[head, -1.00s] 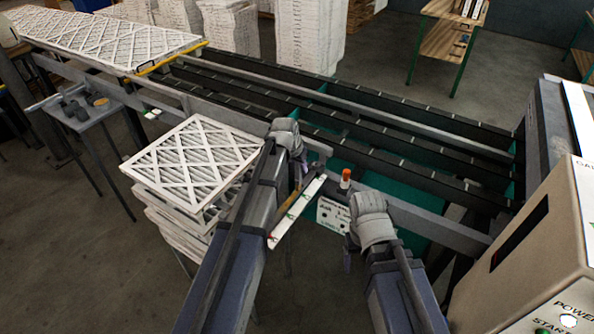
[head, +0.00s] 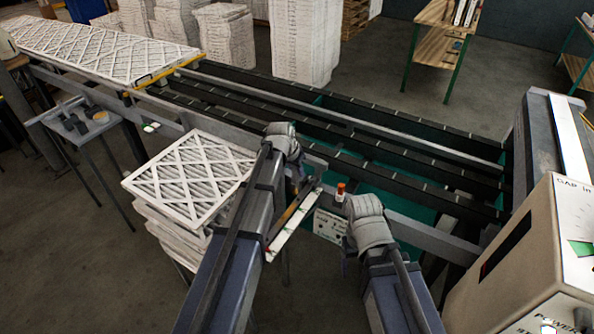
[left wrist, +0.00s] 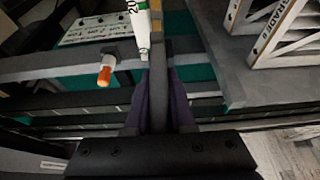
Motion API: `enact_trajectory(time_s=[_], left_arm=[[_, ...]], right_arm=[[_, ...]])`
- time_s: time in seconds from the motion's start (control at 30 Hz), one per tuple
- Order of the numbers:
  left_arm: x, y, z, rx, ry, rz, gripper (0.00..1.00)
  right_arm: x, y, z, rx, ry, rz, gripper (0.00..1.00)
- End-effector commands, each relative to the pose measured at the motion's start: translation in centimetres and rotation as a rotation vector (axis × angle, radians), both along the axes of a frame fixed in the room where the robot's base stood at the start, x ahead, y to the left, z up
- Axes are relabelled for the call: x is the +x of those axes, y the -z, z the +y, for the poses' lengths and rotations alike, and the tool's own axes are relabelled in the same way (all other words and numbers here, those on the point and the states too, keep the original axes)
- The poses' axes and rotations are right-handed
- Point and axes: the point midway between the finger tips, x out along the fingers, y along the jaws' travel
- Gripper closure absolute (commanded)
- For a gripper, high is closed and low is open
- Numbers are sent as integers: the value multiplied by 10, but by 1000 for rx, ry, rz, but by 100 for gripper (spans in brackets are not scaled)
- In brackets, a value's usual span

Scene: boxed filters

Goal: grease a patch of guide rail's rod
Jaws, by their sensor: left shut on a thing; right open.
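My left gripper (head: 303,186) is shut on a thin brown, stick-like thing (left wrist: 158,50), seen between its purple fingers in the left wrist view. Its working end is not clear. A long pale rod (head: 345,122), seemingly the guide rail's rod, runs along the conveyor beyond both grippers; no grease patch can be made out. A white bottle with an orange top (head: 340,191) stands at the near rail, between the grippers; its orange top also shows in the left wrist view (left wrist: 104,76).
A white strip with coloured marks (head: 293,228) slopes beside my left arm. A filter stack (head: 190,180) stands left of it. Dark conveyor rails (head: 400,165) lie ahead. A beige control box (head: 535,255) stands at the right. A small table (head: 85,125) is at the left.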

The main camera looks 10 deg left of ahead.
Motion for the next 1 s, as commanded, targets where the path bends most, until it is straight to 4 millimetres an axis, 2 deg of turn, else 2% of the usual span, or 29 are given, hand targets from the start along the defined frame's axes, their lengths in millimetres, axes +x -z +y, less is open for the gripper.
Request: enact_trajectory(time_s=[0.07, 0.47, 0.8, 1.0], left_arm=[[0, -10, 0, 0, 0, 0, 100], [0, -11, 0, 0, 0, 0, 100], [0, -39, 0, 0, 0, 0, 100], [0, -38, 0, 0, 0, 0, 100]], right_arm=[[0, -10, 0, 0, 0, 0, 24], [0, -11, 0, 0, 0, 0, 24], [0, -39, 0, 0, 0, 0, 24], [0, -38, 0, 0, 0, 0, 24]])
